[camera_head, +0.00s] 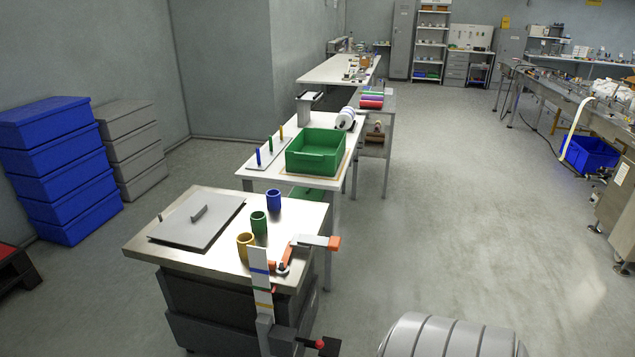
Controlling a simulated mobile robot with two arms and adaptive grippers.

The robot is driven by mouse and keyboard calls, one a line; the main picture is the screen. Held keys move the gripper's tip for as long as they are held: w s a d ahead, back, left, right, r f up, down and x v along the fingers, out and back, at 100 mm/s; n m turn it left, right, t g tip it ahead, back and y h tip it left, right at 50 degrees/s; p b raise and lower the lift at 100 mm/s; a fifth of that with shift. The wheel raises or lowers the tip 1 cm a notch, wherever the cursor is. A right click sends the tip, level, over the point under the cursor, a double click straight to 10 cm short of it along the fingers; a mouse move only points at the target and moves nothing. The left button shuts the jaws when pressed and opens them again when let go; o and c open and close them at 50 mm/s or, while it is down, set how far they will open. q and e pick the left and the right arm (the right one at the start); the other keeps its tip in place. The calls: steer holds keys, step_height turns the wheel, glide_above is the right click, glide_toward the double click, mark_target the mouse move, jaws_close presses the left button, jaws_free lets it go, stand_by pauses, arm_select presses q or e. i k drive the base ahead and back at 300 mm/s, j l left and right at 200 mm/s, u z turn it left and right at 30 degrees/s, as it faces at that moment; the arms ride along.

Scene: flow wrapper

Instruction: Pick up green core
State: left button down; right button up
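The green core (259,222) is a short, hollow cylinder standing upright on the near steel-topped table (160,245). It is between a yellow core (246,245), nearer to me, and a blue core (274,199), farther away. The three stand apart in a slanting row. Neither of my grippers is in view, so their state and their distance from the green core cannot be seen.
A grey flat plate (197,219) with a handle lies left of the cores. A tool with orange ends (333,243) and an upright colour-striped strip (260,283) are to the right and front. Behind stands a white table with a green bin (317,151).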

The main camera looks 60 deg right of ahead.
mark_target(258, 218)
steer(key=z, duration=1.5)
